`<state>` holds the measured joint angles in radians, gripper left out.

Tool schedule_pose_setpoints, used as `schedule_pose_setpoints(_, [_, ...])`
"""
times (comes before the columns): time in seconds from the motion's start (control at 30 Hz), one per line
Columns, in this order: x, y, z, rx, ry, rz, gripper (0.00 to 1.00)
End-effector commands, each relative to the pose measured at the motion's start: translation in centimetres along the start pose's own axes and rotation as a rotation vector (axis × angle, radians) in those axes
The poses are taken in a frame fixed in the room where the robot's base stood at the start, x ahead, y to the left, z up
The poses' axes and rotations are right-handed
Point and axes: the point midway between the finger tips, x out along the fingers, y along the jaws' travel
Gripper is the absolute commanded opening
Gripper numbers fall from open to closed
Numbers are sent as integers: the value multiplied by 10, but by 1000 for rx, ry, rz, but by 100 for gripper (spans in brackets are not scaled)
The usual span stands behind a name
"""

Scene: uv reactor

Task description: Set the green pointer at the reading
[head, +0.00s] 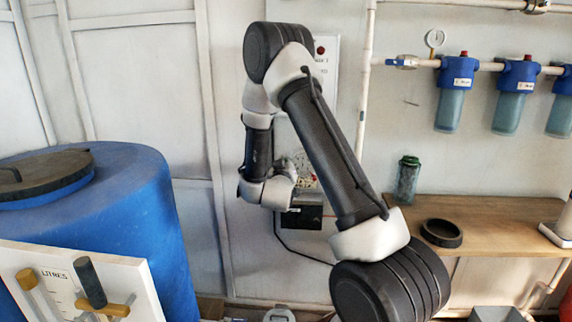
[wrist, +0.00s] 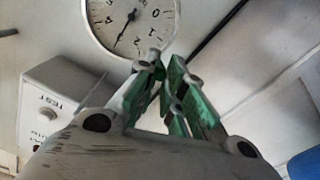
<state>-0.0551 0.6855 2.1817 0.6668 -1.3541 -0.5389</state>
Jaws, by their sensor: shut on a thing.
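A round white dial (wrist: 128,22) with black numbers and a dark needle is at the top of the wrist view. The needle points down and to the left in the picture. My gripper (wrist: 158,62) reaches up to the dial's lower rim, and its tips overlap that rim. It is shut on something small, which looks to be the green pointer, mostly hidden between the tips. Green also shows along both fingers, so I cannot tell the pointer's own outline or its angle. In the head view my gripper (head: 300,172) is at the back wall, small and cluttered.
A box marked TEST (wrist: 62,100) stands left of my gripper. In the head view, a blue tank (head: 140,215) and a LITRES board (head: 125,270) are at left. Blue filters (head: 457,92) hang above a wooden shelf (head: 500,215) at right, which holds a black ring (head: 441,233).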

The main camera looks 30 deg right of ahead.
Motion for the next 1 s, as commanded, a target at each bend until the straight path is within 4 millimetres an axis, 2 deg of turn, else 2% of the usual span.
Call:
schedule_pose_setpoints(0.33, [-1,11,-7,206,-3,1,0])
schedule_pose_setpoints(0.6, [-1,11,-7,214,-3,1,0])
schedule_pose_setpoints(0.63, [-1,11,-7,214,-3,1,15])
schedule_pose_setpoints(0.73, [-1,11,-7,214,-3,1,33])
schedule_pose_setpoints(1.0, [0,11,-8,214,-2,1,35])
